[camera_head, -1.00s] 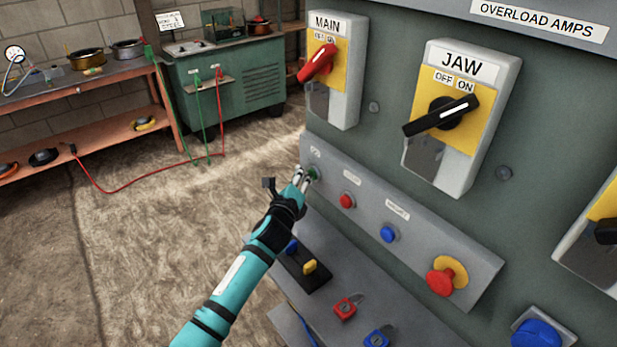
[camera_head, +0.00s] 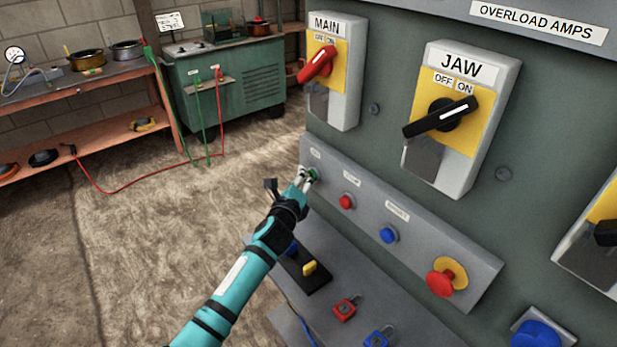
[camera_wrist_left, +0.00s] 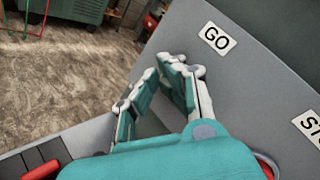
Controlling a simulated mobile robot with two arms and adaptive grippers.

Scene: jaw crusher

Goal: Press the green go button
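The green go button (camera_head: 314,174) is at the upper left end of the sloping grey button panel in the head view. My left gripper (camera_head: 306,178) reaches in from the lower left, with its fingertips right at the button's left side. I cannot tell whether they touch it. In the left wrist view, the gripper fingers (camera_wrist_left: 160,70) come together at their tips with nothing held between them. The GO label (camera_wrist_left: 217,37) shows just beyond the tips, and the button is hidden behind the fingers. My right gripper is not in view.
On the same panel are a red button (camera_head: 347,201), a blue button (camera_head: 389,234) and a red emergency stop (camera_head: 440,283). The MAIN switch box (camera_head: 336,75) and JAW switch box (camera_head: 461,115) stand above. Keyed lockout pieces sit on the lower ledge. Floor is open at left.

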